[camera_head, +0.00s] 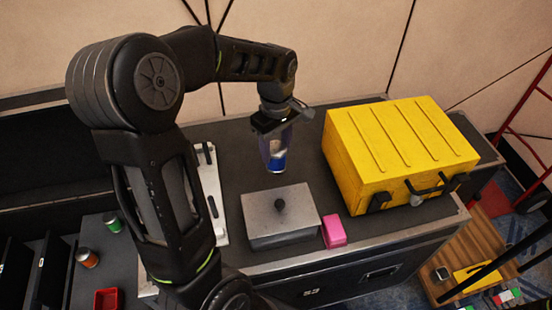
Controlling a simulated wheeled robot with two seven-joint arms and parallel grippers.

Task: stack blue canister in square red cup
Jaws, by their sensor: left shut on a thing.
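The blue canister (276,162) hangs upright from my left gripper (274,128), above the dark case top and behind the grey lidded box. The gripper is shut on its upper part, and the fingers partly hide it. A square red cup (107,299) stands at the bottom left on a lower dark surface, cut by the picture's lower edge. It is well apart from the canister, on the other side of my left arm. My right gripper is not in view.
A yellow toolbox (398,150) stands right of the canister. A grey lidded box (281,217) and a pink block (333,231) sit at the front edge. A green can (113,223) and an orange can (88,257) stand near the red cup.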

